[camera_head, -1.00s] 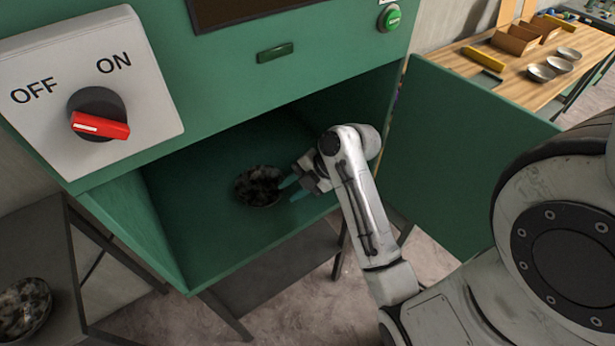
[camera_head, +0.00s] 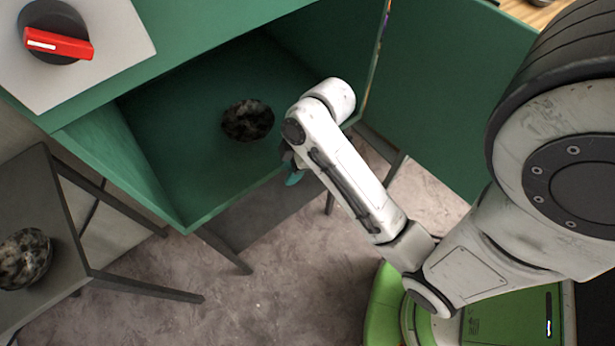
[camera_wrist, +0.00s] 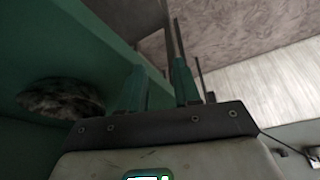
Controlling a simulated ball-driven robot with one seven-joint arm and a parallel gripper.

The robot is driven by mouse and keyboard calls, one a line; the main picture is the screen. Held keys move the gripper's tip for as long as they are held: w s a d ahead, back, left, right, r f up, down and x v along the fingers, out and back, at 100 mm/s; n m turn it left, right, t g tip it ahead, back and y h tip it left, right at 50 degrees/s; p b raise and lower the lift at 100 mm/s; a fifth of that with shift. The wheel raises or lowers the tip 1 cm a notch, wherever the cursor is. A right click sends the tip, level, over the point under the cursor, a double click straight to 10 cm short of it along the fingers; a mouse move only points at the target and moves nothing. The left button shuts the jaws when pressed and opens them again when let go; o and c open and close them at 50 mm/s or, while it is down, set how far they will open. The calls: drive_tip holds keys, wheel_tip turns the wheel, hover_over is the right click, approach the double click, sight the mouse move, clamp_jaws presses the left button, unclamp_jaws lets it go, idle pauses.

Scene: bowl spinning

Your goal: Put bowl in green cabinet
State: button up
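A dark mottled bowl (camera_head: 248,120) sits on the floor of the open green cabinet (camera_head: 185,205), near its middle. It also shows at the left in the wrist view (camera_wrist: 60,97). My gripper (camera_head: 293,172) is at the cabinet's front opening, to the right of and nearer than the bowl, apart from it. In the wrist view my gripper's two teal fingers (camera_wrist: 160,85) stand apart with nothing between them. In the head view my own arm hides most of the gripper.
A second mottled bowl (camera_head: 24,257) sits on a dark side table (camera_head: 60,250) at the left. The cabinet door (camera_head: 440,90) stands open at the right, close to my arm. A red knob (camera_head: 58,42) is on the panel above. Bare floor (camera_head: 270,290) lies in front.

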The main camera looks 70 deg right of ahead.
drive_tip(key=s+a+f+m+g+h, duration=0.2)
drive_tip(key=s+a+f+m, duration=0.1)
drive_tip(key=s+a+m, duration=0.3)
drive_tip(key=shift+a+f+m+g, duration=0.2)
drive_tip(key=shift+m+g, duration=0.1)
drive_tip(key=shift+m, duration=0.6)
